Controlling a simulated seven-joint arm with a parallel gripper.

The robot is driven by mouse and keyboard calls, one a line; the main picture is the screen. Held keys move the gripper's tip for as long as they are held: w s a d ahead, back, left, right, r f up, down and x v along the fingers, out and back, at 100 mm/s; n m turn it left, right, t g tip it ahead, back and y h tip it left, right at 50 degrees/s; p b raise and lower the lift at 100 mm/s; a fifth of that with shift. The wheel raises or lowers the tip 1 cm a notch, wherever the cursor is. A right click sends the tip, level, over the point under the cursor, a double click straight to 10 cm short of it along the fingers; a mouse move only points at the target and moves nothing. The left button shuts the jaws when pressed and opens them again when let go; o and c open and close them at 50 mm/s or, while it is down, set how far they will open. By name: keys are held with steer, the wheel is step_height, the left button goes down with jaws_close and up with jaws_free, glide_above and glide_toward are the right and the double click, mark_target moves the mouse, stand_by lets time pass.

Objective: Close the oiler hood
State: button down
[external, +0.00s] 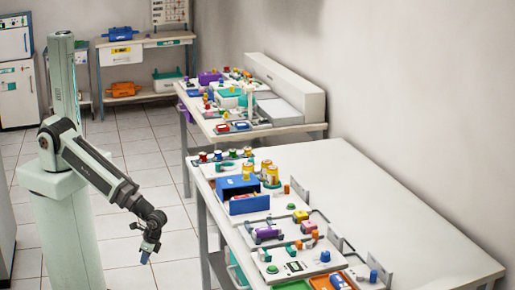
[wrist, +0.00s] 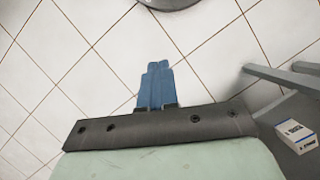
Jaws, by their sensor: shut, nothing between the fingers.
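My gripper (external: 147,254) hangs low in front of the bench's left side, over the tiled floor and apart from everything on the bench. In the wrist view its two blue fingers (wrist: 158,68) are together with nothing between them. On the near bench stands a blue box (external: 236,186) with a dark open front and a blue panel (external: 250,204) in front of it. This may be the oiler and its hood, but I cannot tell for sure. The blue box is up and to the right of my gripper in the external view. It does not show in the wrist view.
The near bench (external: 400,215) holds yellow jars (external: 268,173), a purple part (external: 268,233) and several small coloured fittings near its left edge. Its right side is bare. A cluttered second bench (external: 290,128) stands behind. The wrist view shows floor, grey legs and a small white box (wrist: 297,136).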

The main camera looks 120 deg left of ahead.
steer(key=w+a+r+n+t, duration=0.1)
steer(key=w+a+r+n, duration=0.1)
steer(key=w+a+r, duration=0.35)
steer(key=w+a+r+n+t, duration=0.1)
steer(key=w+a+r+t, duration=0.1)
steer(key=w+r, duration=0.65)
steer(key=w+a+r+m+t+h, duration=0.1)
steer(key=w+a+r+t, duration=0.4)
steer(key=r, duration=0.6)
steer(key=w+a+r, duration=0.3)
steer(key=a+r, duration=0.5)
steer(key=r, duration=0.3)
steer(key=w+a+r+m+t+h, duration=0.1)
steer(key=w+a+r+t, duration=0.4)
steer(key=r, duration=0.6)
steer(key=w+f, duration=0.2)
steer(key=w+d+f+g, duration=0.1)
steer(key=f, duration=0.2)
steer(key=w+d+f+g, duration=0.1)
steer(key=w+f, duration=0.1)
steer(key=f, duration=0.1)
steer(key=shift+w+d+f, duration=0.1)
steer(key=shift+w+f, duration=0.05)
steer(key=shift+w, duration=0.2)
steer(key=shift+w+d, duration=0.3)
steer(key=shift+d, duration=0.2)
steer(key=shift+w+d, duration=0.25)
steer(key=shift+d, duration=0.25)
steer(key=shift+w, duration=0.1)
